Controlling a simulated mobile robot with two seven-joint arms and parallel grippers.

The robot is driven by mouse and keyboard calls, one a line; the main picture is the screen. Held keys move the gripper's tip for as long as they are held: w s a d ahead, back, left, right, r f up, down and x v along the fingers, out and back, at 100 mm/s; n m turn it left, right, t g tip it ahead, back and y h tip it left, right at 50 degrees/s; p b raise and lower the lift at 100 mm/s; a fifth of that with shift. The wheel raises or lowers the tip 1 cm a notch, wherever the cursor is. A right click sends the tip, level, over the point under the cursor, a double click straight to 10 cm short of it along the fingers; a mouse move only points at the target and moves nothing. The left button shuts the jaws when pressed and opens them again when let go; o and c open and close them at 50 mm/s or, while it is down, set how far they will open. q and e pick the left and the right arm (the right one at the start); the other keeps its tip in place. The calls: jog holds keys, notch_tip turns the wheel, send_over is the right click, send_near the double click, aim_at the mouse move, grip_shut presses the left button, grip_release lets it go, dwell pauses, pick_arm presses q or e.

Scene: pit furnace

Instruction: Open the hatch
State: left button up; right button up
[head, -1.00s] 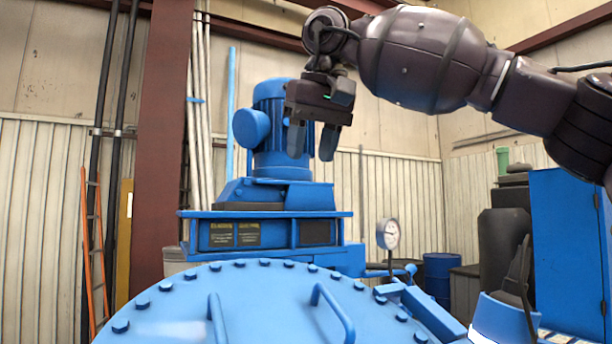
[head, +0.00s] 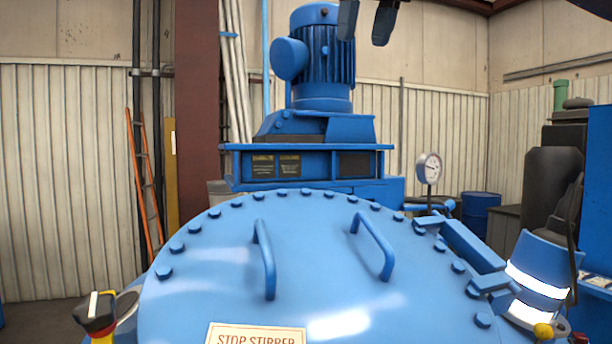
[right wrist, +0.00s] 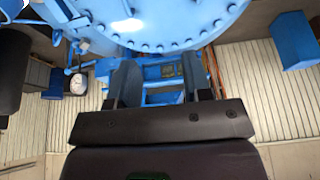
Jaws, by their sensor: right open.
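The hatch (head: 210,260) is a large round blue lid with bolts around its rim, shut, in the lower middle of the head view. It has two blue bar handles, a left one (head: 265,260) and a right one (head: 373,247). A hinge-like blue bracket (head: 468,248) sits at its right edge. Only the fingertips of my right gripper (head: 367,22) show at the top of the head view, apart and above the hatch. In the right wrist view its fingers (right wrist: 161,88) are open and empty, with the hatch edge beyond them. My left gripper is not seen.
A blue motor (head: 322,65) stands on a blue frame behind the hatch. A pressure gauge (head: 429,168) rises at its right. An orange ladder (head: 146,185) leans at the wall. A sign (head: 256,335) lies on the hatch front.

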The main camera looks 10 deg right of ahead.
jog(key=w+f+g, duration=0.1)
jog(key=w+f, duration=0.2)
jog(key=f, duration=0.3)
jog(key=m+y, duration=0.2)
jog(key=m, duration=3.3)
send_near(266, 241)
jog(key=shift+t, duration=0.3)
jog(key=x, duration=0.3)
jog(key=b+x, duration=0.1)
jog(key=x, duration=0.3)
jog(key=b+x, duration=0.1)
jog(key=x, duration=0.3)
jog(key=shift+s+f, duration=0.2)
jog(key=shift+s, duration=0.05)
